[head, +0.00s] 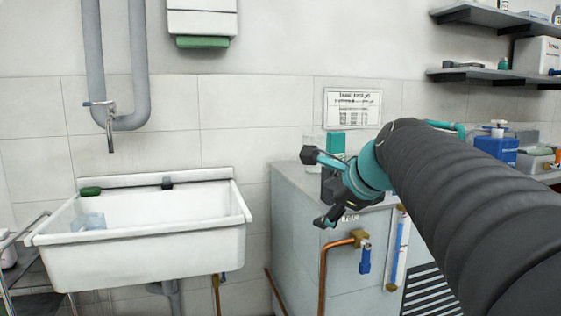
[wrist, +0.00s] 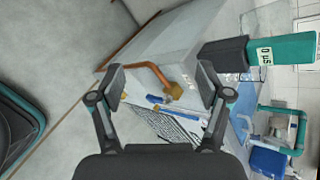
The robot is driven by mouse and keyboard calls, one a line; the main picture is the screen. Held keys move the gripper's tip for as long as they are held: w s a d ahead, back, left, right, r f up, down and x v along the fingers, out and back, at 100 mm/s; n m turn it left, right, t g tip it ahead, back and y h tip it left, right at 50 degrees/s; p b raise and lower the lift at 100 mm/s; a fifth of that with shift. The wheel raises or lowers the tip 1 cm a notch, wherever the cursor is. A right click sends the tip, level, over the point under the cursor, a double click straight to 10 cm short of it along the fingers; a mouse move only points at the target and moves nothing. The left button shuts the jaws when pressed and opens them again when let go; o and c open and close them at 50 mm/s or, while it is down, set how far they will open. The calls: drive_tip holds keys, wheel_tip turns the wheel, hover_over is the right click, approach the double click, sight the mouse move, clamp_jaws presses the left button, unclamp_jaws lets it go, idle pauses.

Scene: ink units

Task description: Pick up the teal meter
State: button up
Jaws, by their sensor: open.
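The teal meter (head: 336,143) stands on top of the grey cabinet, partly hidden behind my gripper (head: 317,188) in the head view. In the wrist view the meter (wrist: 283,50) lies at the upper right, with a teal body, a white label and a dark grey lower part. It is outside my gripper's (wrist: 162,85) jaws, beyond the right finger, which overlaps the dark part in the picture. My gripper is open and empty, in front of the cabinet's top edge. Whether a finger touches the meter cannot be told.
The grey cabinet (head: 298,225) has a copper pipe (head: 324,270) with a brass valve on its front. A clear glass vessel (head: 311,142) stands beside the meter. A white sink (head: 140,255) is at left. A blue container (head: 496,148) stands at right, below wall shelves (head: 490,76).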

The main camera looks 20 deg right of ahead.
sight(338, 148)
drive_tip(key=w+d+r+m+t+b, duration=0.1)
drive_tip(key=w+d+r+m+t, duration=0.15)
drive_tip(key=d+r+m, duration=0.3)
drive_tip(key=w+d+r+m+t, duration=0.1)
drive_tip(key=w+d+r+m, duration=0.35)
drive_tip(key=d+m, duration=0.2)
drive_tip(key=shift+h, duration=0.4)
drive_tip(key=x, duration=0.8)
drive_tip(key=a+x, duration=0.1)
drive_tip(key=x, duration=0.3)
drive_tip(key=shift+w+b, duration=0.3)
drive_tip(key=shift+w, duration=0.1)
drive_tip(key=c, duration=1.3)
drive_tip(key=shift+r, duration=0.1)
